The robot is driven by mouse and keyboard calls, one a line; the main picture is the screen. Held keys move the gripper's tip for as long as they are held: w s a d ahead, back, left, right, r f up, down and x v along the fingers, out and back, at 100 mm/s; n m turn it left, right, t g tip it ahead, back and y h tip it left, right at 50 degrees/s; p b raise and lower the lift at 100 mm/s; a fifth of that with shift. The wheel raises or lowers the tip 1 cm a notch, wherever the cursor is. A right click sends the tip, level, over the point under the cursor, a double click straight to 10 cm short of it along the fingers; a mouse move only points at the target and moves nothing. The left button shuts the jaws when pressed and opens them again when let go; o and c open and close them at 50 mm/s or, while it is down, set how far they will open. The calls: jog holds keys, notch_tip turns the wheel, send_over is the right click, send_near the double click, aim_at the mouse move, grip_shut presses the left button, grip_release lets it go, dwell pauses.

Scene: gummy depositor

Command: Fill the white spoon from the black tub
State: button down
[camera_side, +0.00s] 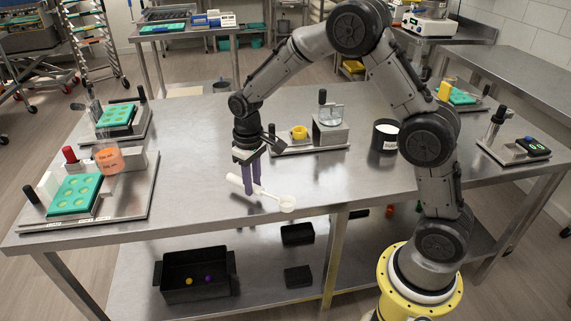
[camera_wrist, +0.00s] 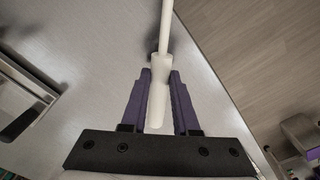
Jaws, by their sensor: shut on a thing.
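The white spoon (camera_side: 286,203) is in my gripper (camera_side: 253,188), held by its thick handle. In the side view it slants down to the right, its bowl near the table's front edge. In the wrist view the spoon's handle (camera_wrist: 157,95) lies between the purple fingers of my gripper (camera_wrist: 160,85), and the bowl is out of frame. I cannot tell whether the bowl holds anything.
A metal stand with a clear cup (camera_side: 331,115) and a yellow ring (camera_side: 299,132) is behind my gripper. A station with a teal mould (camera_side: 73,194) and an orange-filled clear vessel (camera_side: 109,158) is at the left.

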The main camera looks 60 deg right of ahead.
jog(key=d, duration=0.7)
jog(key=shift+d, duration=0.1)
jog(key=shift+m, duration=0.4)
jog(key=w+d+r, duration=0.1)
jog(key=d, duration=0.1)
jog(key=w+d+r, duration=0.2)
jog(key=shift+r, duration=0.25)
jog(key=d+r+m, duration=0.2)
jog(key=d+r, duration=0.5)
jog(key=d, duration=0.3)
jog(key=d+r+m, duration=0.1)
jog(key=d+r, duration=0.6)
jog(key=d, duration=0.3)
jog(key=s+d+f+m, duration=0.1)
jog(key=s+d+m, duration=0.3)
jog(key=s+d, duration=0.5)
jog(key=s+d+f+m, duration=0.2)
jog(key=s+d+m, duration=0.3)
jog(key=s+d, duration=0.5)
jog(key=shift+s+d+f, duration=0.25)
jog(key=shift+s+d, duration=0.05)
jog(key=shift+d, duration=0.9)
jog(key=shift+a+h, duration=0.1)
jog(key=shift+h, duration=0.3)
